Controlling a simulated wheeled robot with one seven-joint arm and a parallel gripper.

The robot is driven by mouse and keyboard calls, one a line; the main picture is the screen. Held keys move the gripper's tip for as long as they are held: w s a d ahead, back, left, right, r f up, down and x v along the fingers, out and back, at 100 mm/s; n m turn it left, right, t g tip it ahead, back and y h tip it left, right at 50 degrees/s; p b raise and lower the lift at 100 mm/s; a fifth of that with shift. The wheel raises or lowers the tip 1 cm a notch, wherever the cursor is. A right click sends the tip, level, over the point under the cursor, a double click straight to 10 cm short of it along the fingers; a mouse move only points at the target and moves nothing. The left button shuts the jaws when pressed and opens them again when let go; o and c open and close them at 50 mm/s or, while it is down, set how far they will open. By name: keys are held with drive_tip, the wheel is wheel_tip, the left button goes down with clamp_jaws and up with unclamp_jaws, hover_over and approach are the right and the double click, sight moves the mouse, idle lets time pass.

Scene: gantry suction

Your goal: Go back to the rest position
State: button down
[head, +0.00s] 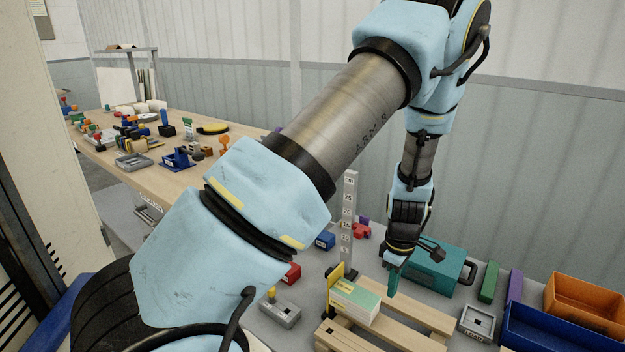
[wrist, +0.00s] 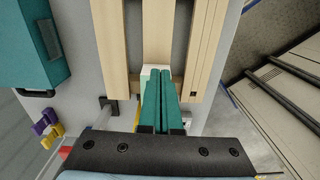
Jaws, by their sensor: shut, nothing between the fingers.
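My gripper (head: 393,284) points down over the wooden pallet (head: 432,318) in the head view. Its teal fingers are together, with nothing between them. In the wrist view the shut fingers (wrist: 160,98) lie in front of the pallet slats (wrist: 108,45). A white and green box (head: 355,301) sits on the pallet, just left of the fingertips in the head view. A pale block end (wrist: 149,72) shows behind the fingers in the wrist view. My arm crosses the middle of the head view and hides part of the bench.
A teal case (head: 437,270) stands behind the pallet, near my wrist. A grey height scale (head: 349,225) rises behind the white and green box. Orange (head: 585,300) and blue (head: 550,330) bins stand at right. A wooden table (head: 190,185) with many small items is at left.

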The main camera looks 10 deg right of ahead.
drive_tip(key=w+a+r+m, duration=0.1)
drive_tip(key=a+r+m, duration=0.2)
drive_tip(key=a+r, duration=0.75)
drive_tip(key=w+a+r+m, duration=0.1)
drive_tip(key=a+r+m, duration=0.45)
drive_tip(key=a, duration=0.75)
drive_tip(key=s+a+r+m+t, duration=0.1)
drive_tip(key=s+a+r, duration=0.2)
drive_tip(key=a+r, duration=0.2)
drive_tip(key=a, duration=0.3)
drive_tip(key=shift+s+r+m+t, duration=0.2)
drive_tip(key=shift+s+m+t, duration=0.1)
drive_tip(key=shift+s+m, duration=0.1)
